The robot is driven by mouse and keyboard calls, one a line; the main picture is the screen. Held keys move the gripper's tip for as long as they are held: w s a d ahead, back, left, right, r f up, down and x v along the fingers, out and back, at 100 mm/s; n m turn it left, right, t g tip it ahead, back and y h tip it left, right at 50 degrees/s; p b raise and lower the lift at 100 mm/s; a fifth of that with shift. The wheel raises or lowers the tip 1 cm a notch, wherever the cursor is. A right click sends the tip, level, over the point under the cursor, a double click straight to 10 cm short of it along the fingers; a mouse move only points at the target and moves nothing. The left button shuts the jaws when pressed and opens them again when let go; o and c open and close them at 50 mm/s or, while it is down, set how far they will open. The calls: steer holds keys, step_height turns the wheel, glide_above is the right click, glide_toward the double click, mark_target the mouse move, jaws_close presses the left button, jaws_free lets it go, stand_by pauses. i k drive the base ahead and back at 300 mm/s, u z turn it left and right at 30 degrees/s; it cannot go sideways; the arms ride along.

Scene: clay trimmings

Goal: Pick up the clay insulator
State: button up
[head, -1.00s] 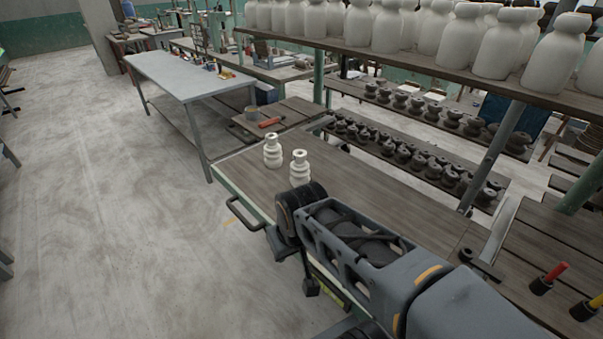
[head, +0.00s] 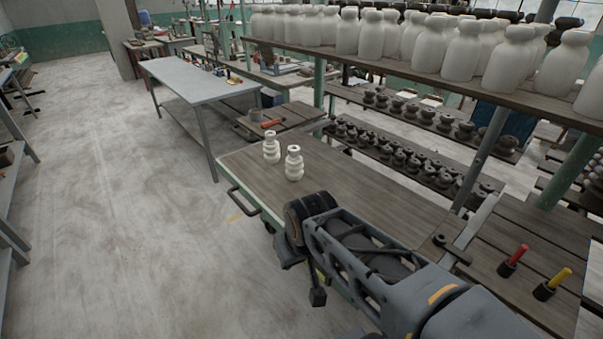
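Two pale cream clay insulators with ringed, stacked bodies stand upright, side by side and slightly apart, on a wooden cart top (head: 360,190). The left insulator (head: 271,149) is a little farther back, and the right insulator (head: 294,164) is nearer. My arm reaches in from the lower right, its wrist in front of and below the insulators in the picture. My gripper (head: 308,282) hangs below the wrist by the cart's near side, apart from both insulators. It is mostly hidden by the arm, so its opening does not show.
A rack with large pale jars (head: 463,50) on its top shelf and rows of dark insulators (head: 400,155) below stands at the right. A grey metal table (head: 200,80) stands behind left. A cart handle (head: 246,209) juts out.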

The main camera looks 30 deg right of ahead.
mark_target(294, 165)
steer(key=z, duration=0.45)
steer(key=k, duration=0.1)
steer(key=u, duration=1.4)
steer(key=i, duration=2.95)
steer(key=z, duration=3.7)
